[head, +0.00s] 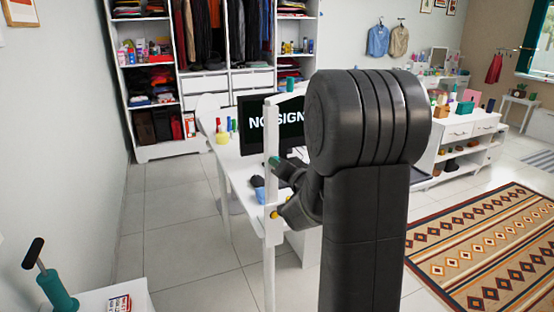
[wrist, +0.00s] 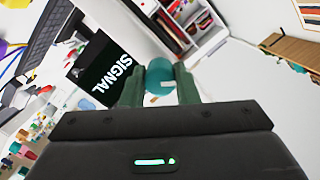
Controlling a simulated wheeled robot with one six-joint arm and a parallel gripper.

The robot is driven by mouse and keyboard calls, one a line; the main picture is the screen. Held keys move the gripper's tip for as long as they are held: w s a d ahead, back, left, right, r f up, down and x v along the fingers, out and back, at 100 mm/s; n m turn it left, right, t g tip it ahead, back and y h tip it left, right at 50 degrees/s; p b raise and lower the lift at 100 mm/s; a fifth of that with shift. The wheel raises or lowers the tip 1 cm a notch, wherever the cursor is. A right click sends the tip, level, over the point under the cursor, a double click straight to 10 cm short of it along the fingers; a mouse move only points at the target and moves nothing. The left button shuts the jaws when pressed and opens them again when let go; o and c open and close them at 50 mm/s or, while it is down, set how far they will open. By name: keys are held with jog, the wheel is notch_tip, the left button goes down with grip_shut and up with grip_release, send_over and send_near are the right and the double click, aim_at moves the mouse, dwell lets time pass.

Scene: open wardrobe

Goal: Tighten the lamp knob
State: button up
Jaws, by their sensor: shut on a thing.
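The lamp knob (wrist: 160,74) is a short teal cylinder with a pale mark on its near side. In the wrist view it sits between the two green fingers of my gripper (wrist: 160,84), which are shut on it. In the head view my gripper (head: 281,170) reaches a white upright post (head: 270,190), with a teal spot at the fingertips. My dark arm hides much of the area to the right. How far the knob is turned cannot be told.
A white desk (head: 232,165) with a monitor (head: 262,125) stands behind the post. The open wardrobe (head: 160,150) is at the back. A low white cabinet (head: 465,130) and patterned rug (head: 490,255) lie right.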

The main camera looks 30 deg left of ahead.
jog(key=m+p, duration=0.2)
jog(key=m, duration=0.2)
jog(key=shift+r+y, duration=0.1)
jog(key=shift+y, duration=0.2)
jog(key=m+p, duration=0.1)
jog(key=m, duration=0.3)
jog(key=o, duration=1.1)
jog(key=shift+c, duration=0.3)
